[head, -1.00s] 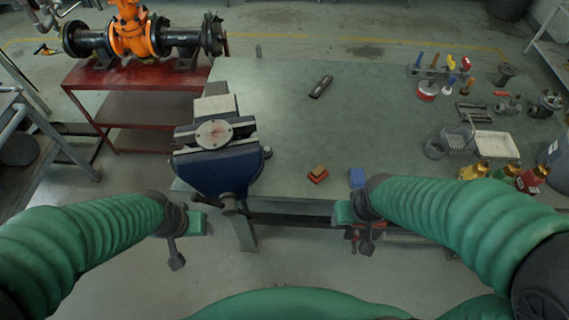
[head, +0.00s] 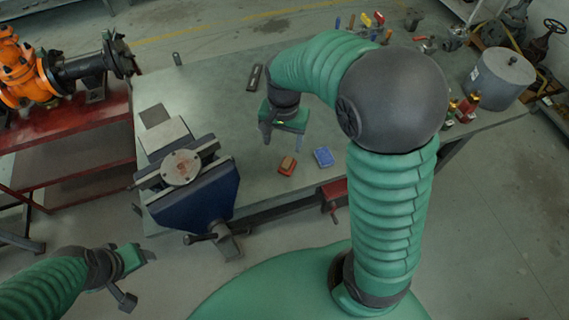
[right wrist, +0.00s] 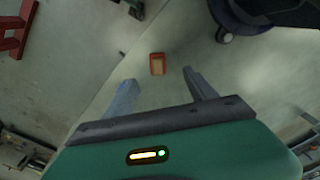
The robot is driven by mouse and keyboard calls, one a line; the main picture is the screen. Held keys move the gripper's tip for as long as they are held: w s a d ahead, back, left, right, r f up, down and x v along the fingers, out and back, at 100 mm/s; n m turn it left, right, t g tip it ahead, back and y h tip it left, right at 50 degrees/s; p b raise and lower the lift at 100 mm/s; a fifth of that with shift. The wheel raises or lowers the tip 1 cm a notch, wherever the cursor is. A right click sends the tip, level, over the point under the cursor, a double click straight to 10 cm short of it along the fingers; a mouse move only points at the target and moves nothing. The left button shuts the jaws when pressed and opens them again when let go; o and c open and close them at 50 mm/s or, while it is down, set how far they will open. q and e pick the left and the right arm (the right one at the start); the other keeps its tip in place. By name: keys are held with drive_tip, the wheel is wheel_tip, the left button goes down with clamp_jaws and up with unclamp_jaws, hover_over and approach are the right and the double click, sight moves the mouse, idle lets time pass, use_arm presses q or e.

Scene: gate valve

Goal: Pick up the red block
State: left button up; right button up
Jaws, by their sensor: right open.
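The red block (head: 287,166) lies on the grey-green bench top near its front edge, with a tan-brown patch on its upper face. My right gripper (head: 283,138) is open and empty, just behind the block in the head view, its fingers pointing down. In the right wrist view the block (right wrist: 157,64) shows just past the gap between the two spread fingers (right wrist: 158,77), not touching either. My left gripper (head: 140,279) is at the lower left, away from the bench, its two fingers apart and empty.
A blue block (head: 324,157) lies right of the red one. A blue vise (head: 195,190) stands on the left bench corner. A dark object (head: 254,78) lies behind my right gripper. Tools, bottles and a grey drum (head: 500,78) stand to the right.

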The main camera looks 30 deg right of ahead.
drive_tip(key=w+d+m, duration=0.2)
hover_over(287, 162)
wheel_tip(287, 162, down, 10)
drive_tip(key=shift+w+f+b, duration=0.1)
drive_tip(key=shift+w+b, duration=0.05)
drive_tip(key=shift+b, duration=0.3)
drive_tip(key=shift+a+f, duration=0.15)
drive_tip(key=shift+f, duration=0.2)
drive_tip(key=f, duration=0.5)
drive_tip(key=shift+s+d, duration=0.2)
drive_tip(key=shift+d, duration=0.1)
drive_tip(key=shift+w+d+f, duration=0.1)
drive_tip(key=shift+a, duration=0.2)
drive_tip(key=c, duration=0.8)
clamp_jaws()
